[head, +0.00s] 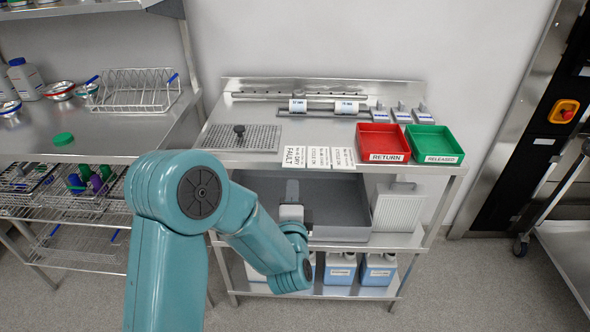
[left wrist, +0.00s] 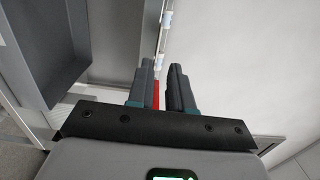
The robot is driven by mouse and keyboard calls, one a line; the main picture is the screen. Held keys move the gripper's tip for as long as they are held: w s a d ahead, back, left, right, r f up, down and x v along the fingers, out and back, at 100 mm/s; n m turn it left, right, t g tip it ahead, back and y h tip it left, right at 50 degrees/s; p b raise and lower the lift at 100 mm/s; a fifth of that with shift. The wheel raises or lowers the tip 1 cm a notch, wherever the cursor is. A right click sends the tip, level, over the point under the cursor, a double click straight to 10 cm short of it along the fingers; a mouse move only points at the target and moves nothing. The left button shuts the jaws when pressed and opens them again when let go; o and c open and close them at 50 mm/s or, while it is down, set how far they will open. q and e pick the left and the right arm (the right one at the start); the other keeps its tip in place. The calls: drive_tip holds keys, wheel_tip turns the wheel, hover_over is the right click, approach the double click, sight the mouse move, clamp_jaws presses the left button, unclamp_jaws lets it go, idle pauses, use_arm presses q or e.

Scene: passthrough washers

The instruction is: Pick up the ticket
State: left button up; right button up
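White printed cards lie side by side at the bench's front edge in the head view: one reads FAULT (head: 294,157), with two more (head: 318,157) beside it. I cannot tell which of them is the ticket. My left arm comes in from the lower left in front of the bench. Its gripper fingers cannot be made out clearly in the head view. In the left wrist view my left gripper (left wrist: 163,72) has its two dark fingers a little apart, with a red strip showing between them. I see nothing clearly held. My right gripper is not in view.
A red RETURN tray (head: 382,156) and a green RELEASED tray (head: 434,157) stand right of the cards. A perforated mat (head: 262,138) lies left. White rolls (head: 347,106) sit behind. A grey basin (head: 340,205) is below the bench top.

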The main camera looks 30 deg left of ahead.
sight(294, 162)
use_arm(q)
drive_tip(key=shift+x, duration=4.55)
drive_tip(key=shift+d, duration=0.1)
drive_tip(key=shift+p, duration=0.3)
clamp_jaws()
drive_tip(key=shift+r, duration=0.15)
wheel_tip(294, 162, up, 3)
drive_tip(key=shift+f+p, duration=0.2)
drive_tip(key=shift+p, duration=0.75)
drive_tip(key=shift+f, duration=0.15)
